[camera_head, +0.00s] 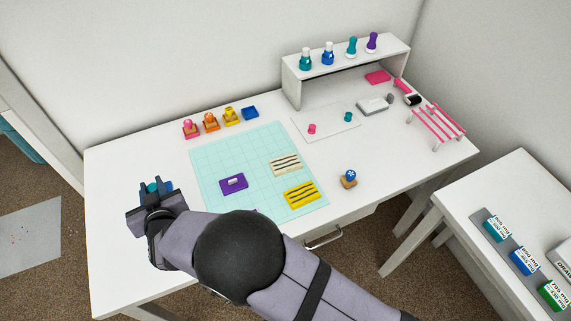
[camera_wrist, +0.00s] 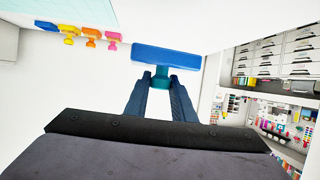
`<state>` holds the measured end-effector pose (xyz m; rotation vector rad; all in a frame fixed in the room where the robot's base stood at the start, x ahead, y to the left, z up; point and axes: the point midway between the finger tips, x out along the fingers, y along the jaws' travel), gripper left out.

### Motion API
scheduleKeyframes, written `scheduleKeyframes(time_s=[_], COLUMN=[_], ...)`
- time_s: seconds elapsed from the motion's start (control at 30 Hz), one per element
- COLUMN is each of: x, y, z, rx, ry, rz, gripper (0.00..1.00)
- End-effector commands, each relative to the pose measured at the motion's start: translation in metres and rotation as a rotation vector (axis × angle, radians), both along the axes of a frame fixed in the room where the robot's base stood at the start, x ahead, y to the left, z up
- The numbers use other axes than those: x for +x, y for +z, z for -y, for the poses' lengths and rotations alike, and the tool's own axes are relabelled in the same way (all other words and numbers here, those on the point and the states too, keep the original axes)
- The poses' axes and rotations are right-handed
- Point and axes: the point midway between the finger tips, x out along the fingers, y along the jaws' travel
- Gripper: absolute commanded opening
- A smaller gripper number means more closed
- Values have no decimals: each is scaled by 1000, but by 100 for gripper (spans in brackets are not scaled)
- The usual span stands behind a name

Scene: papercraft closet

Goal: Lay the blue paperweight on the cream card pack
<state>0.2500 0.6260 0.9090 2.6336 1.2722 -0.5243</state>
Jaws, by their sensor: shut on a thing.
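My gripper (camera_head: 157,188) is over the left front part of the desk, left of the cutting mat. In the wrist view my gripper (camera_wrist: 160,80) is shut on the teal knob of the blue paperweight (camera_wrist: 166,58), a flat blue slab held beyond the fingertips. In the head view the paperweight is mostly hidden by the fingers. The cream card pack (camera_head: 286,163), crossed by dark bands, lies on the right part of the mat, well to the right of my gripper. Nothing lies on top of it.
A yellow card pack (camera_head: 301,196) and a purple block with a pale handle (camera_head: 234,183) lie on the light teal mat (camera_head: 215,150). Several small stamps (camera_head: 211,122) line the back. A white shelf (camera_head: 345,63) holds bottles.

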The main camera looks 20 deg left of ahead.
Motion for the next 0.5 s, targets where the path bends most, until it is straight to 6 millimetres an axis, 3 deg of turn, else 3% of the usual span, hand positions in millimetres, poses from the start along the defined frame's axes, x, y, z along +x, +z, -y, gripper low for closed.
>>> scheduleKeyframes(time_s=[0.3, 0.5], x=[6, 44], y=[1, -1], z=[1, 14], rx=[3, 4], ry=[-10, -71], rz=[2, 2], gripper=[0, 0])
